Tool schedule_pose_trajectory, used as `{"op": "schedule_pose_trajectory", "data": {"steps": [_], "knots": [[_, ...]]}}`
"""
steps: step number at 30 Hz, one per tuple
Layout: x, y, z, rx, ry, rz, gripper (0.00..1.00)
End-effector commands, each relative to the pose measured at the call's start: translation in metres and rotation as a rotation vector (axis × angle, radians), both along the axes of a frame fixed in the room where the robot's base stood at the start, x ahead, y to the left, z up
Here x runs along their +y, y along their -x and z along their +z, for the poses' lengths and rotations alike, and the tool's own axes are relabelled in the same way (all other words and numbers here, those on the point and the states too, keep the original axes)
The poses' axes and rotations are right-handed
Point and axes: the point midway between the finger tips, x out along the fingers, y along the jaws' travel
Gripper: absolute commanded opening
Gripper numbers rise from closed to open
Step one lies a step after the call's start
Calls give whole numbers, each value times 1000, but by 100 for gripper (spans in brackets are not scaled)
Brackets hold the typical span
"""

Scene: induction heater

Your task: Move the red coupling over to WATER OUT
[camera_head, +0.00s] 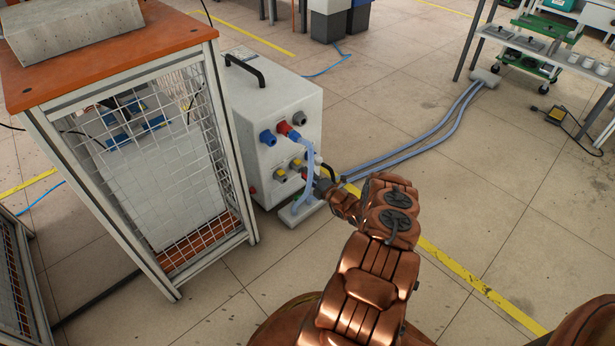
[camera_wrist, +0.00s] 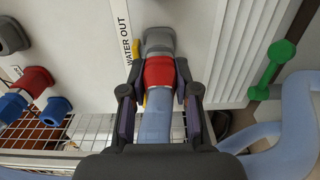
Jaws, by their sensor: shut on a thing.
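The red coupling (camera_wrist: 160,72) sits on the end of a light blue hose (camera_wrist: 156,120) between my gripper's two fingers (camera_wrist: 159,92) in the wrist view. My gripper is shut on it. The coupling is in line with a grey port (camera_wrist: 158,41) beside the WATER OUT label (camera_wrist: 125,40). Its front edge appears to meet the port; I cannot tell whether it is seated. In the head view my gripper (camera_head: 323,186) is at the lower front of the white heater box (camera_head: 262,100), and the held coupling is mostly hidden there.
Another red fitting (camera_head: 284,128) and a blue fitting (camera_head: 267,138) are higher on the panel. A green handle (camera_wrist: 272,70) is right of my gripper in the wrist view. A wire-mesh cart (camera_head: 160,170) stands close left.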

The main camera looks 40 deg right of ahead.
Motion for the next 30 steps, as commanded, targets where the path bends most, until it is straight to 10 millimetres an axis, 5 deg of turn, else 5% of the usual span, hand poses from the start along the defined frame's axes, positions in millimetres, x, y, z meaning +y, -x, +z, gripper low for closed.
{"op": "schedule_pose_trajectory", "data": {"steps": [25, 26, 30], "knots": [[0, -10, 0, 0, 1, 0, 0], [0, -10, 0, 0, 1, 0, 32], [0, -10, 0, 0, 1, 0, 47]]}}
